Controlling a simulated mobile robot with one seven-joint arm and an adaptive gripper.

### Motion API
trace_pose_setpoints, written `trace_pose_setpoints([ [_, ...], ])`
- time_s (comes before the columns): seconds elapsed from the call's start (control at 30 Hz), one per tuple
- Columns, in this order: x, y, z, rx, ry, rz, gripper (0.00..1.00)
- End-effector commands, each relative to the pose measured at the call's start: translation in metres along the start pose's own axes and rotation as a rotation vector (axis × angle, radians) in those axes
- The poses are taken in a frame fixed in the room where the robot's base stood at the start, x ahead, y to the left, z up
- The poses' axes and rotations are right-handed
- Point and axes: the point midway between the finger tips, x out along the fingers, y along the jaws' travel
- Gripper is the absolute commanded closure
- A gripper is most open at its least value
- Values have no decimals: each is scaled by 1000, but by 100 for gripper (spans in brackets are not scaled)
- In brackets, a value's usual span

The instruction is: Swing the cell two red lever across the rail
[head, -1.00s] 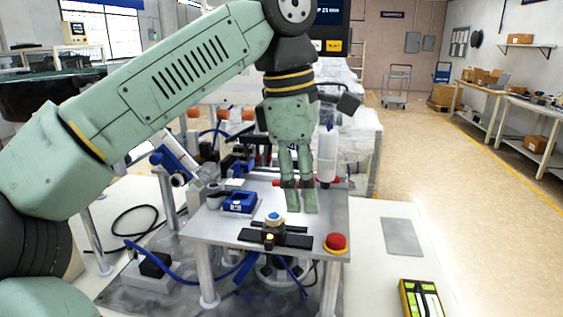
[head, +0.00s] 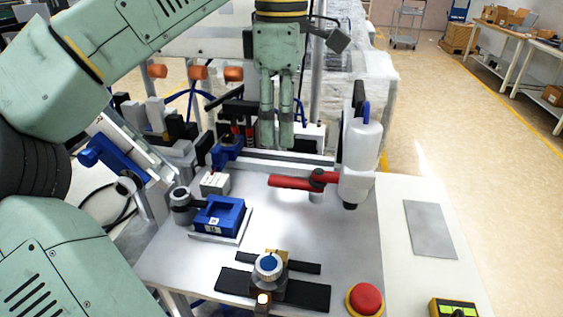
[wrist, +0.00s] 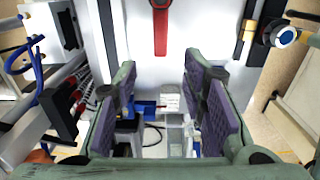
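The red lever (head: 290,182) lies near the middle of the metal table plate, on a dark pivot, its handle pointing left in the head view. In the wrist view the lever (wrist: 160,30) hangs down from the top centre, apart from my fingers. My gripper (head: 277,146) points down with its fingertips just past the lever in the head view. Its two purple-padded fingers (wrist: 160,95) are spread with nothing held between them. A pale straight rail (head: 295,158) runs behind the lever; my fingers hide part of it. No cell number is legible.
A white cylinder (head: 361,150) stands right of the lever. A blue block (head: 219,215) sits at left, a blue-topped knob (head: 268,264) at the front, and a red button (head: 366,299) at the front right. The plate between them is clear.

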Motion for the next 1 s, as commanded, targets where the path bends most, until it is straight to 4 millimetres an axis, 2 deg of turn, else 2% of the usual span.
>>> trace_pose_setpoints([
  [0.03, 11, 0, 0, 4, -4, -2, 62],
  [0.3, 58, 0, 0, 2, -3, -3, 62],
  [0.5, 84, 0, 0, 0, 0, -2, 62],
  [0.67, 93, 0, 0, 0, -1, 1, 62],
  [0.9, 94, 0, 0, 0, -1, 0, 62],
  [1.0, 94, 0, 0, 0, -1, 0, 68],
])
